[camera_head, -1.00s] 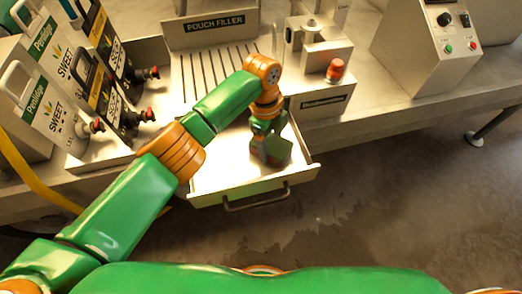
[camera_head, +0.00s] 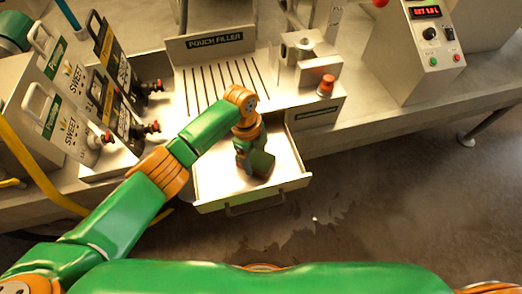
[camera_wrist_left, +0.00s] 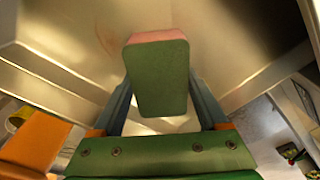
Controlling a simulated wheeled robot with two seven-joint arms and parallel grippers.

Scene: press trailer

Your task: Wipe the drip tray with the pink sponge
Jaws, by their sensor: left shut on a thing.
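The drip tray (camera_head: 213,193) is a shiny metal drawer pulled out below the slotted plate of the pouch filler. My left gripper (camera_head: 256,162) is down inside it, right of its middle. In the left wrist view the gripper (camera_wrist_left: 160,105) is shut on the pink sponge (camera_wrist_left: 158,75), with a finger on each side. The sponge's green face fills most of that view's middle, and its pink layer shows along the top edge. The tray floor (camera_wrist_left: 215,25) lies beyond it, with a faint reddish streak at upper left. I cannot tell whether the sponge touches the floor.
A block with a red knob (camera_head: 326,85) stands at the right. A control box (camera_head: 418,50) is further right. The tray's walls and front handle (camera_head: 255,205) border the gripper. The wet-looking floor (camera_head: 400,190) in front is open.

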